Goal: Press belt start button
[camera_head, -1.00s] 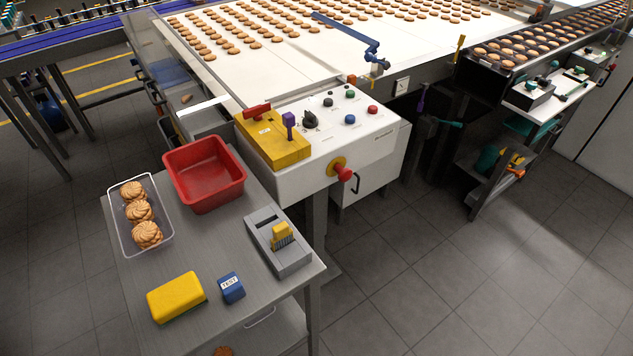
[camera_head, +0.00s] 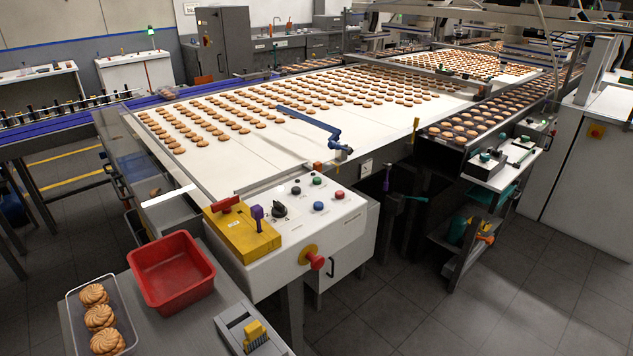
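The white control box (camera_head: 345,232) stands at the near end of the belt. Its sloped top carries a green button (camera_head: 317,181), a black button (camera_head: 296,190), a blue button (camera_head: 318,206), a red button (camera_head: 339,196) and a black rotary knob (camera_head: 279,210). Labels by the buttons are too small to read. A large red mushroom button (camera_head: 314,260) on a yellow base is on its front face. The belt (camera_head: 220,165) is white and bears many round biscuits. Neither of my grippers is in view.
A yellow block (camera_head: 240,236) with a red handle and purple key sits on the box's left. A grey side table (camera_head: 190,325) holds a red bin (camera_head: 172,270), a clear tray of biscuits (camera_head: 72,318) and a grey holder with a yellow brush (camera_head: 254,335). Floor at right is clear.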

